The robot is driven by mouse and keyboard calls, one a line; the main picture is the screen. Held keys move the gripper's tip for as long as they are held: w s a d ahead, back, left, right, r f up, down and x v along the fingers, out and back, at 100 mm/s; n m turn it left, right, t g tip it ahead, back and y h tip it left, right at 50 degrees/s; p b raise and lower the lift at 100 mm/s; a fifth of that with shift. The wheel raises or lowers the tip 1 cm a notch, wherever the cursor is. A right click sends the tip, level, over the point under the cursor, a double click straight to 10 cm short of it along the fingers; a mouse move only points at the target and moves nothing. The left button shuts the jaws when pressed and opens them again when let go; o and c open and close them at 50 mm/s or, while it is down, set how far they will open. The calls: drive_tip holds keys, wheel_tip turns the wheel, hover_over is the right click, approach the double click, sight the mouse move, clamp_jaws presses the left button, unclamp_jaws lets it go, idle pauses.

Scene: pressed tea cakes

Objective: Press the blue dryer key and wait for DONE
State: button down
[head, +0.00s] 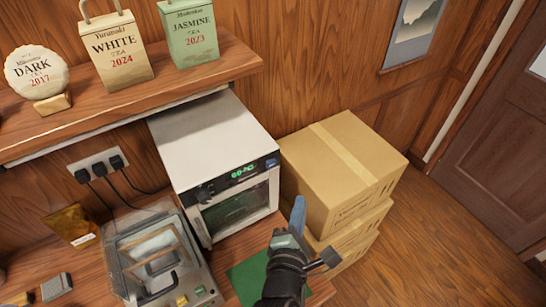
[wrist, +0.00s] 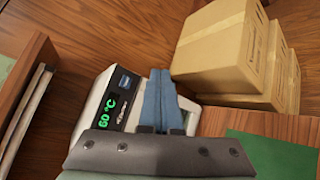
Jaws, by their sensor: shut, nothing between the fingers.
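The dryer (head: 205,140) is a white box with a dark glass door on the bench. Its front panel carries a green display (head: 243,171) and a small blue key (head: 271,162) at the right end.
Stacked cardboard boxes (head: 335,165) stand right of the dryer, close to my gripper. A clear-lidded machine (head: 150,250) sits to the left. A shelf (head: 190,75) with tea packs overhangs the back left. A green mat (head: 247,278) lies on the bench in front.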

sight(276, 165)
drive_tip(key=shift+w+f, duration=0.1)
drive_tip(key=w+a+b, duration=0.4)
drive_tip(key=w+a, duration=0.1)
drive_tip(key=w, duration=0.2)
drive_tip(key=shift+b, duration=0.35)
drive_tip(key=shift+a, duration=0.1)
idle(2.0)
drive_tip(key=shift+w+a, duration=0.2)
drive_tip(key=shift+w, duration=0.15)
drive_tip(key=shift+w+a, duration=0.3)
drive_tip(key=shift+w, duration=0.05)
idle(0.7)
drive_tip(key=shift+s, duration=0.1)
drive_tip(key=shift+s+d+p, duration=0.5)
drive_tip(key=shift+s+d, duration=0.05)
drive_tip(key=shift+s, duration=0.1)
